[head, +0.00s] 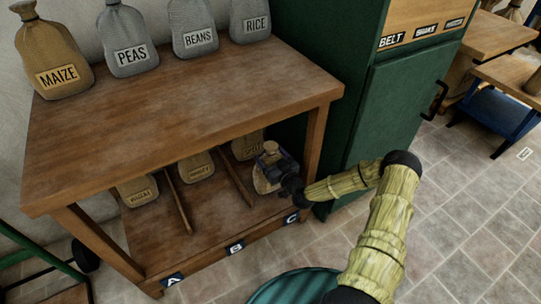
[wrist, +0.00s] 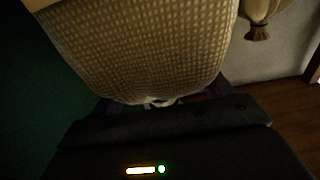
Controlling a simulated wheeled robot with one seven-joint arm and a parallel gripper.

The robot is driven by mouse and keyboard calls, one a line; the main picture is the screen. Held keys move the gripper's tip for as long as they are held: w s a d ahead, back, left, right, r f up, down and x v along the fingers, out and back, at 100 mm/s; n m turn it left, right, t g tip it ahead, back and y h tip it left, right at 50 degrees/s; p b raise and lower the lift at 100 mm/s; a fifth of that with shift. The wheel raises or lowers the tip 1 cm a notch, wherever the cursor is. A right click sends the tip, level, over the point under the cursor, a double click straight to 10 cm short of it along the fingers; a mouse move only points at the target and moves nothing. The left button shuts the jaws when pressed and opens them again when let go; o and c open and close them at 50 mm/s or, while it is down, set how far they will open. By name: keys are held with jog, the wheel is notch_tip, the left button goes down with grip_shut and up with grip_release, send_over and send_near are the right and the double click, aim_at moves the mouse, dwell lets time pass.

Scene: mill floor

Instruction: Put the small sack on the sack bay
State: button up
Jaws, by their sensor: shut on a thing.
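My gripper (head: 274,162) reaches under the bench top into the right-hand compartment of the lower shelf, above the plate C (head: 292,218). It is shut on a small tan sack (head: 262,184), partly hidden by the gripper. The held sack's woven cloth (wrist: 145,45) fills much of the wrist view. The sack bay seems to be this lower shelf (head: 190,240), split by two wooden dividers. I cannot tell whether the held sack touches the shelf. A labelled sack (head: 247,147) stands just behind it; a tied sack end (wrist: 258,32) shows at the wrist view's upper right.
Two more labelled sacks stand in the left (head: 138,192) and middle (head: 196,168) compartments. MAIZE (head: 55,60), PEAS (head: 130,45), BEANS and RICE sacks stand on the bench top (head: 180,100). A bench leg (head: 315,145) and a green cabinet (head: 400,110) are close right of my gripper.

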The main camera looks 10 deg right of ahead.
jog(key=shift+d+r, duration=0.1)
jog(key=shift+d, duration=0.05)
jog(key=o, duration=1.8)
jog(key=shift+f, duration=0.2)
jog(key=shift+c, duration=0.2)
jog(key=shift+r, duration=0.2)
jog(key=shift+s+d+p, duration=0.15)
jog(key=shift+s+p, duration=0.15)
jog(key=shift+s, duration=0.05)
jog(key=p+v, duration=0.4)
jog(key=v, duration=0.7)
jog(key=shift+s, duration=0.1)
